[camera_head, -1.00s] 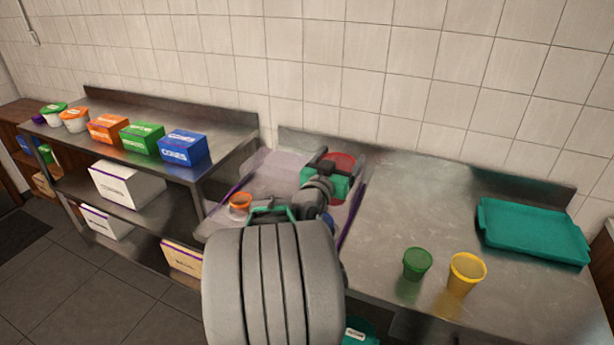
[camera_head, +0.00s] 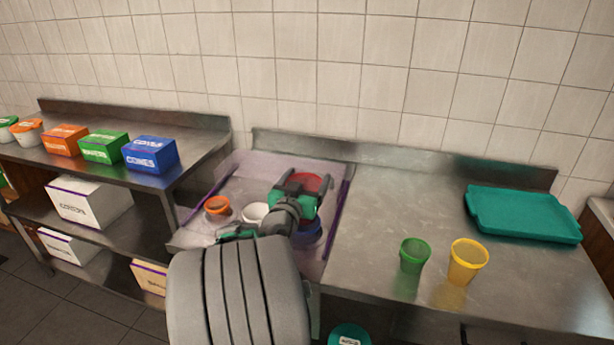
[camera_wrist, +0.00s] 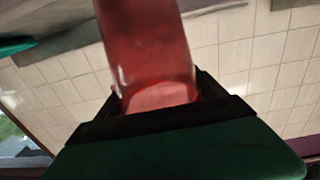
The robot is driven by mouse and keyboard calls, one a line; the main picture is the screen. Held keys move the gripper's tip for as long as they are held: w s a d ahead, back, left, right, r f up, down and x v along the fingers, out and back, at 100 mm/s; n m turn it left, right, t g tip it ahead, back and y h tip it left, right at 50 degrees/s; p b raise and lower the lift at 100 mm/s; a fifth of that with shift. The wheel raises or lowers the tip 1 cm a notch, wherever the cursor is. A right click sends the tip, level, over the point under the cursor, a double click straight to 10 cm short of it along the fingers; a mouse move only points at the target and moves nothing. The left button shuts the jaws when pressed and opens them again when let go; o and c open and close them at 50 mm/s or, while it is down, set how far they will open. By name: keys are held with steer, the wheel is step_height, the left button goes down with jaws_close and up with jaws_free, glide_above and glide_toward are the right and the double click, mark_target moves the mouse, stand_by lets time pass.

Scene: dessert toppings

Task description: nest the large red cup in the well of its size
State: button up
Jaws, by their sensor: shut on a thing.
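The large red cup (camera_head: 312,181) is between the fingers of my gripper (camera_head: 304,184), which is shut on it. The red cup fills the middle of the wrist view (camera_wrist: 150,50), see-through, with the dark fingers on both sides of it. In the head view the gripper and cup are over the back right part of a pale holder with purple edges (camera_head: 232,172). An orange cup (camera_head: 217,206), a white cup (camera_head: 255,212) and a blue one (camera_head: 309,234) are in the holder. My arm hides part of it, and I cannot make out an empty well.
A green cup (camera_head: 414,256) and a yellow cup (camera_head: 467,262) stand on the steel counter (camera_head: 385,215) at right. A teal tray (camera_head: 522,214) lies behind them. A shelf at left bears several boxes, including a blue one (camera_head: 151,154). A tiled wall stands behind.

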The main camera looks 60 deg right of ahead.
step_height(320, 180, down, 5)
steer(key=b, duration=0.2)
steer(key=shift+b, duration=0.3)
steer(key=shift+r, duration=0.2)
steer(key=o, duration=1.7)
steer(key=shift+o, duration=0.2)
step_height(320, 180, up, 9)
steer(key=p, duration=0.5)
